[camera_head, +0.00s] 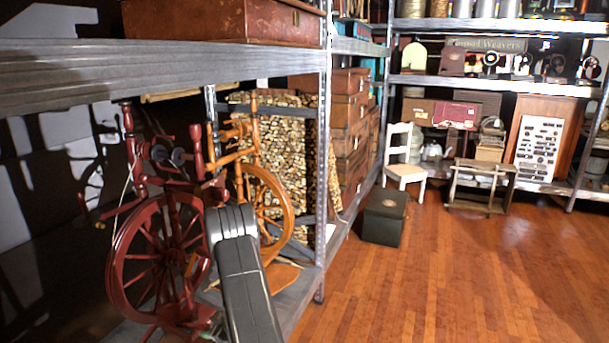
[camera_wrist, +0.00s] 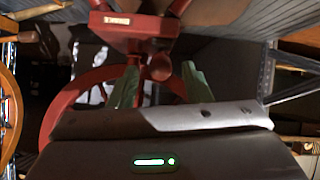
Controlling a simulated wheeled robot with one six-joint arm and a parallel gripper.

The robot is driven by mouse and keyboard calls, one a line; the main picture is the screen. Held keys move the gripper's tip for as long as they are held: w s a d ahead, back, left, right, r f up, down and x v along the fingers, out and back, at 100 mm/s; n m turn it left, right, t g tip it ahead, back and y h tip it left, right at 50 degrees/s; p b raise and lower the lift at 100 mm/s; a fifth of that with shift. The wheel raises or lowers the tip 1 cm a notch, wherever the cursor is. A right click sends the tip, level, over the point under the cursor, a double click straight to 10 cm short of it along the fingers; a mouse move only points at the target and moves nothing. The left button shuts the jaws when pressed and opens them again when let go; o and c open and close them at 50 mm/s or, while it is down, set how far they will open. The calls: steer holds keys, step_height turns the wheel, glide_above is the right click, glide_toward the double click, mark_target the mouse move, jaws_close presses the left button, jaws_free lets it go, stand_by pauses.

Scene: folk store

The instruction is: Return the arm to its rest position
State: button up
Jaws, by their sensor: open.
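My arm (camera_head: 243,280) reaches up from the bottom of the head view, in front of the lower shelf. My gripper is not clearly seen there. In the wrist view my gripper (camera_wrist: 159,72) is open, with two pale green fingers apart and nothing held between them. A dark red spinning wheel (camera_head: 116,262) stands on the lower shelf, just left of my arm. Its red wooden parts (camera_wrist: 128,28) fill the upper middle of the wrist view, beyond and around the fingers. I cannot tell whether the fingers touch it.
An orange-brown spinning wheel (camera_head: 282,205) stands behind my arm. A metal shelf board (camera_head: 170,62) runs above both wheels, and a metal post (camera_head: 322,150) rises right of my arm. A dark box (camera_head: 384,217) and a white chair (camera_head: 400,160) stand farther off. The wooden floor (camera_head: 450,275) at right is clear.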

steer(key=p+v, duration=0.2)
steer(key=v, duration=0.9)
steer(key=b+x, duration=0.2)
steer(key=x, duration=0.5)
steer(key=b+x, duration=0.1)
steer(key=x, duration=0.7)
steer(key=shift+s+d+f+b, duration=0.1)
steer(key=shift+d+f+b, duration=0.15)
steer(key=shift+f+b, duration=0.1)
steer(key=shift+f+t+y+b, duration=0.7)
steer(key=shift+f+y+b, duration=0.3)
steer(key=shift+y, duration=0.4)
steer(key=t+y, duration=0.1)
steer(key=y, duration=0.2)
glide_toward(206, 329)
step_height(206, 329, down, 5)
steer(key=d, duration=0.3)
steer(key=shift+s+f, duration=0.2)
steer(key=shift+s, duration=0.05)
